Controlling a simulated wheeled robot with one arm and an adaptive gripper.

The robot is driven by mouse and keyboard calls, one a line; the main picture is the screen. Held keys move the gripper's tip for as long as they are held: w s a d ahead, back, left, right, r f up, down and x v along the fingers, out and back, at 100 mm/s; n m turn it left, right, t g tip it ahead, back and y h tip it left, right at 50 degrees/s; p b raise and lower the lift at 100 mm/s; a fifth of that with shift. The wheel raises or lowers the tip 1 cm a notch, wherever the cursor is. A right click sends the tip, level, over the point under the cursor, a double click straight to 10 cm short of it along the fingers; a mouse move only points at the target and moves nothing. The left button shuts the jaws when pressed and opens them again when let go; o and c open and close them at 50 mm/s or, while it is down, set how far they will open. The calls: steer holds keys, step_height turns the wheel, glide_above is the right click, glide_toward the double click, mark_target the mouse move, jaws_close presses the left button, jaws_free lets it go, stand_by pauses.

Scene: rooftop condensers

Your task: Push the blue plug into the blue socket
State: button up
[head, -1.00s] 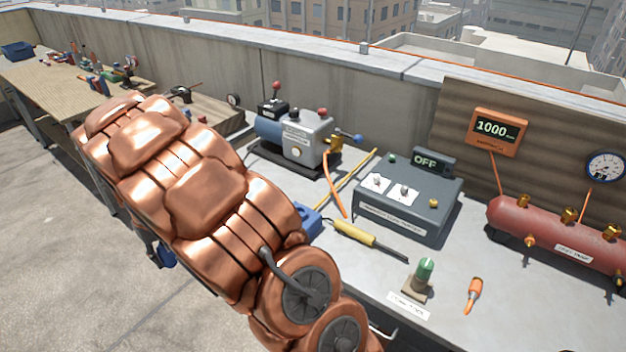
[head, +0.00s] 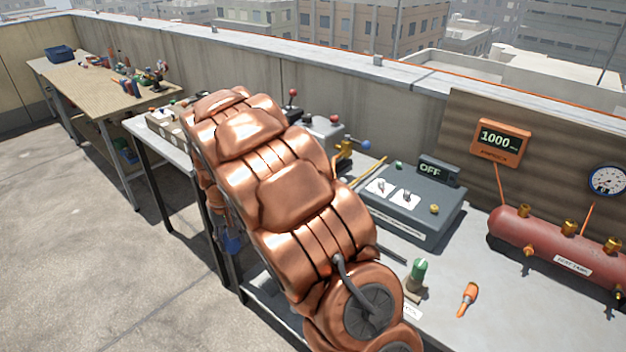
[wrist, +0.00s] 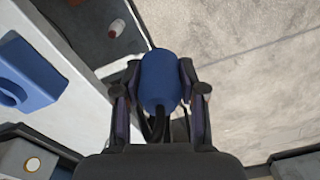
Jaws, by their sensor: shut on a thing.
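In the wrist view, the blue plug (wrist: 159,78) is a rounded blue body with a black cable at its near end. My gripper (wrist: 160,90) is shut on it, with a dark finger on each side. The plug appears over the floor beside the bench edge. The blue socket (wrist: 38,72), a blue block with a round opening, sits on the pale bench top at the left, apart from the plug. In the head view, my copper arm covers the socket and my gripper. A small blue patch shows beside my arm, and I cannot tell what it is.
A concrete parapet (head: 250,65) runs behind. The floor (head: 90,260) at left is open.

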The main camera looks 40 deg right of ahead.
steer(key=d+r+m+p, duration=0.1)
steer(key=d+r+m, duration=0.3)
steer(key=d+m, duration=0.6)
steer(key=d+r+m+p, duration=0.2)
steer(key=d+r+m, duration=0.35)
steer(key=d, duration=0.75)
steer(key=shift+m, duration=0.85)
steer(key=shift+a+f+b, duration=0.15)
steer(key=shift+f, duration=1.35)
steer(key=shift+a+f+b, duration=0.1)
steer(key=shift+f+b, duration=0.05)
steer(key=shift+f, duration=1.35)
steer(key=shift+f+b, duration=0.9)
steer(key=shift+f, duration=0.35)
steer(key=o, duration=1.2)
steer(key=shift+o, duration=0.2)
step_height(320, 180, up, 12)
